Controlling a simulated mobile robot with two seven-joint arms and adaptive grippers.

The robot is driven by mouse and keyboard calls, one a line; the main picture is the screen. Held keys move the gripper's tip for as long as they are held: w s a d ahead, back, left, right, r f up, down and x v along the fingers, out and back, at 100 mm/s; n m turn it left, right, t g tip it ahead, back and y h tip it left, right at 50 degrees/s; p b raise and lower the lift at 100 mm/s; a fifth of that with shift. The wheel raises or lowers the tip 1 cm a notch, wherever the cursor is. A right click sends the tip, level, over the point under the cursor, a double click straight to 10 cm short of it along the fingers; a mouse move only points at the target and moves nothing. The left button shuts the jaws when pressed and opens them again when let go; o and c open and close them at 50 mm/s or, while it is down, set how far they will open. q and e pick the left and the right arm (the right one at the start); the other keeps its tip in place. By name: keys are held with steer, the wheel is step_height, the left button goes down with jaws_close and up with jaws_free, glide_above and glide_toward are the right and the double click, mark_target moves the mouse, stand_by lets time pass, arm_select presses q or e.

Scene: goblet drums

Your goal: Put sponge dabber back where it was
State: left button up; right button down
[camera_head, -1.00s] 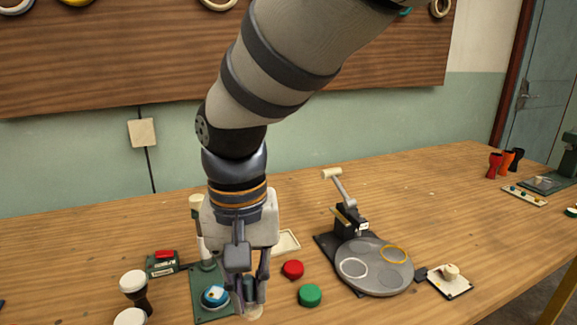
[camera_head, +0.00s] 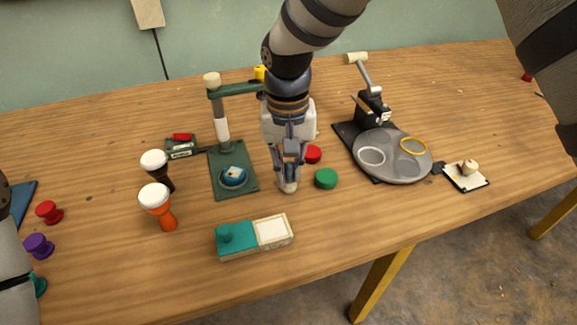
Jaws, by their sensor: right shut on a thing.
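My right gripper (camera_head: 288,176) points down over the middle of the table, shut on what appears to be the sponge dabber (camera_head: 288,187). Only the dabber's pale, rounded lower end shows below the fingers; the rest is hidden by them. I cannot tell whether that end touches the table. The gripper is just right of the green press stand's base and left of the green disc. My left gripper is not in view.
The green press stand (camera_head: 217,120) holds a round blue-topped piece (camera_head: 233,176). Red (camera_head: 313,154) and green (camera_head: 326,179) discs, a grey turntable (camera_head: 393,158), two goblet drums (camera_head: 159,200) and a teal-and-cream box (camera_head: 256,248) surround the gripper. Wood is clear between gripper and box.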

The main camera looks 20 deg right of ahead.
mark_target(288, 163)
steer(key=c, duration=1.6)
jaws_free()
steer(key=shift+f, duration=0.15)
step_height(288, 163, up, 12)
steer(key=shift+a+r, duration=0.1)
steer(key=shift+r, duration=0.1)
